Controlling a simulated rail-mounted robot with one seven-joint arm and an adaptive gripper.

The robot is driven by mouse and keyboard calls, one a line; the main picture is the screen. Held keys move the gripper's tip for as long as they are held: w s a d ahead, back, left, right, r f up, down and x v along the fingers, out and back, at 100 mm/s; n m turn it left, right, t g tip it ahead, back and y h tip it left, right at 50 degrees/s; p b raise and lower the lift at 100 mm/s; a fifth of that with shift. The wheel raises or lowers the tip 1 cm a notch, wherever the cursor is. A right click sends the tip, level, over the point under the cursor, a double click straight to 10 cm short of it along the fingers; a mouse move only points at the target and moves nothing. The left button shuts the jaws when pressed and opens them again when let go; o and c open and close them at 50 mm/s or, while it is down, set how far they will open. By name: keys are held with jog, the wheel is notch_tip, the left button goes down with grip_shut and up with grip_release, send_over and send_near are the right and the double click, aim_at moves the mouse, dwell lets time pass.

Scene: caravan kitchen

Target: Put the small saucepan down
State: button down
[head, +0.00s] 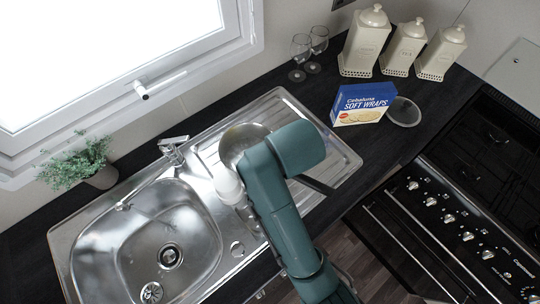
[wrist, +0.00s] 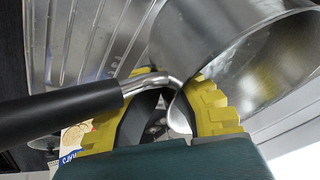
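The small saucepan (head: 240,138) is a shiny metal pan with a black handle (head: 318,185). In the head view it is over the ridged drainer (head: 284,104) of the steel sink unit, partly hidden by my arm. In the wrist view the pan's metal body (wrist: 262,65) fills the upper right and its black handle (wrist: 60,112) runs off to the left. My gripper (wrist: 176,79) has its yellow fingers on either side of the metal handle root, closed on it beside the pan wall. I cannot tell whether the pan's base touches the drainer. The fingertips are hidden in the head view.
The sink bowl (head: 150,240) and tap (head: 172,148) are left of the pan. A soft wraps box (head: 362,104) and a dark round object (head: 404,112) stand to the right. Wine glasses (head: 301,50) and canisters (head: 404,48) stand behind. The cooker (head: 450,215) is at right.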

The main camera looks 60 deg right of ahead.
jog(key=s+d+m+g, duration=0.1)
jog(key=s+d+m, duration=0.2)
jog(key=s+d, duration=0.25)
jog(key=shift+h, duration=0.4)
jog(key=f, duration=0.7)
jog(key=s+f, duration=0.1)
jog(key=f, duration=0.2)
jog(key=shift+a+f, duration=0.15)
jog(key=shift+f, duration=0.2)
jog(key=c, duration=1.7)
grip_release()
jog(key=shift+s+f, duration=0.1)
jog(key=shift+f, duration=0.15)
jog(key=o, duration=0.5)
jog(key=shift+c, duration=0.2)
jog(key=shift+r, duration=0.15)
jog(key=v, duration=1.2)
